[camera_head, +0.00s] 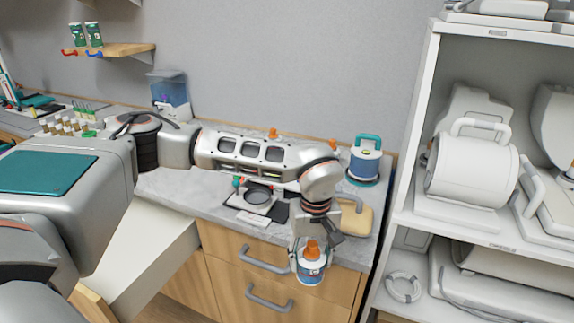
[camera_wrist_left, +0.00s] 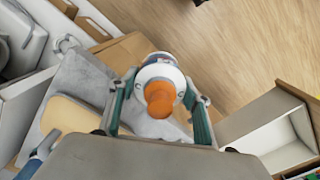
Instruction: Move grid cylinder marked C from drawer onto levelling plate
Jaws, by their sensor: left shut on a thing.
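My left gripper (camera_head: 309,258) is shut on a small cylinder (camera_head: 311,275) with a blue and white body and an orange knob. It holds the cylinder in the air in front of the wooden drawer fronts, below the worktop's edge. In the left wrist view the orange knob of the cylinder (camera_wrist_left: 160,97) shows between the two fingers; no letter C is readable. A small device with a dark round disc, seemingly the levelling plate (camera_head: 258,197), sits on the grey worktop, partly behind my arm. An open white drawer (camera_head: 150,250) juts out at the left. My right gripper is out of view.
A blue container with a teal handle (camera_head: 365,163) and a tan board (camera_head: 355,220) stand on the worktop (camera_head: 210,195). A white shelf unit (camera_head: 400,200) with bulky equipment rises at the right. Closed drawers with grey handles (camera_head: 265,262) lie below the worktop.

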